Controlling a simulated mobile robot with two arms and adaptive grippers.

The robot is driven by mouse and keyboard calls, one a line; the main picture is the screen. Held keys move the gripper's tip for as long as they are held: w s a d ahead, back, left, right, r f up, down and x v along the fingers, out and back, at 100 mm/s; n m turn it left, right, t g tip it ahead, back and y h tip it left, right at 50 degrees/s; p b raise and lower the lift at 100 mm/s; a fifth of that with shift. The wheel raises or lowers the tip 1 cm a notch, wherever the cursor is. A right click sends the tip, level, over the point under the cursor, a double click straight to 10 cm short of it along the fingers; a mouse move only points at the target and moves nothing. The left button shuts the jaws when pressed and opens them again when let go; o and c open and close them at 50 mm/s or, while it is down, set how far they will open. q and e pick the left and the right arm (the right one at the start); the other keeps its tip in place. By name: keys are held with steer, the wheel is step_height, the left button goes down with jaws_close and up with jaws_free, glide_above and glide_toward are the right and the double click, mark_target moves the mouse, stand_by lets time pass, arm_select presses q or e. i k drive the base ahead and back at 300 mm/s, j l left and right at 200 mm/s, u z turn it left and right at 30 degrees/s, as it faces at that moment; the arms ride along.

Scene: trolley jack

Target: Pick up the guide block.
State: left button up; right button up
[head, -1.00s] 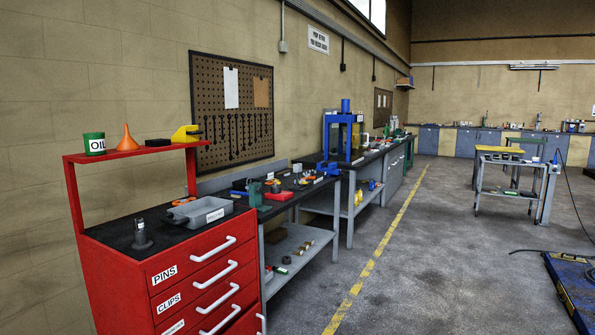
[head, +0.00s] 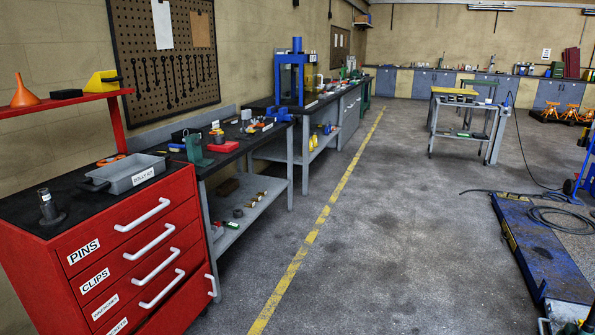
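I cannot tell for certain which thing is the guide block. A dark flat block (head: 66,94) lies on the red upper shelf between an orange funnel and a yellow tool. A dark brown block (head: 228,187) and small brass-coloured pieces (head: 248,200) lie on the lower shelf of the grey bench. Small parts on the bench top are too small to name surely. Neither of my grippers shows in the head view.
A red drawer cabinet (head: 140,262) stands at the near left with a grey tray (head: 132,172) on top. A blue press (head: 297,75) stands farther along the benches. A blue lift platform (head: 540,250) and cables lie at right. The middle floor is clear.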

mark_target(245, 113)
steer(key=i+l+z, duration=0.1)
steer(key=i+z, duration=0.4)
steer(key=i, duration=1.75)
